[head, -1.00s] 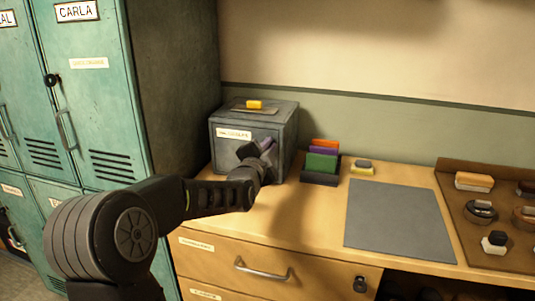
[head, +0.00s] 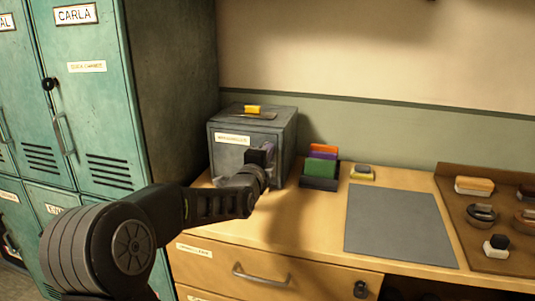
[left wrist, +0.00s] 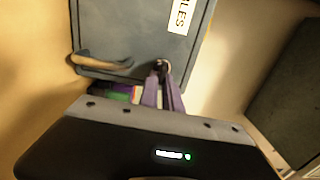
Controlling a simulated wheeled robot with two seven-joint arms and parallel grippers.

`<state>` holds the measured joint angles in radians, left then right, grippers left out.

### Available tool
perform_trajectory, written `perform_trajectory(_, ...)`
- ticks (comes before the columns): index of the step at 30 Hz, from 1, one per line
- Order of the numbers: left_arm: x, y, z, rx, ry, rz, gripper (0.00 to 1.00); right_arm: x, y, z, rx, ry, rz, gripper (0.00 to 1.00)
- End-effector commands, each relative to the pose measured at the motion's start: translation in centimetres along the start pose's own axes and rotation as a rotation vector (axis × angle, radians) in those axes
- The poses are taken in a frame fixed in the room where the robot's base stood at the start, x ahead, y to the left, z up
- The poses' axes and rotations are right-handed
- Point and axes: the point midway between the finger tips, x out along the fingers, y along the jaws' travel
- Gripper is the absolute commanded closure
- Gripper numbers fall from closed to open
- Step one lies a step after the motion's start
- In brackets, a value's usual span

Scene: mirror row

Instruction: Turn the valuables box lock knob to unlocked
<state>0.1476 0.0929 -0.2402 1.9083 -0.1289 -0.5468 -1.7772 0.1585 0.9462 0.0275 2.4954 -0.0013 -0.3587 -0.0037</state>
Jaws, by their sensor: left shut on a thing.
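The valuables box (head: 228,155) is a grey metal box on the wooden counter, with a white label on its front. It also shows in the left wrist view (left wrist: 135,30), turned sideways. My left gripper (head: 265,155) is at the right part of the box front. In the left wrist view its purple-lined fingers (left wrist: 163,82) come together on a small ring-like lock knob (left wrist: 163,65) near the box's edge. The fingers hide most of the knob, so its setting cannot be read. A worn bar handle (left wrist: 103,62) is beside it. My right gripper is not in view.
A yellow item (head: 253,109) lies on the box top. A dark holder with coloured cards (head: 320,170) and a small yellow-grey block (head: 362,172) stand right of the box. A grey mat (head: 398,225) and brown tray (head: 460,235) lie further right. Teal lockers (head: 85,100) stand at left.

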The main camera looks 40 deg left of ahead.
Motion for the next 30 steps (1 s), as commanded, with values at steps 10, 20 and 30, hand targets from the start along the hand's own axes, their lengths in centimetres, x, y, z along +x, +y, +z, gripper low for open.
perform_trajectory(10,0.0,0.1,-0.1,0.002,0.001,0.003,0.86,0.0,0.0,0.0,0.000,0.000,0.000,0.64)
perform_trajectory(20,0.0,0.1,0.0,0.001,0.001,0.001,0.70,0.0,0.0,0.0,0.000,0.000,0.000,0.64)
perform_trajectory(30,-1.6,-0.1,0.0,0.000,0.000,-0.001,0.70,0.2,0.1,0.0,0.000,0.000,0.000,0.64)
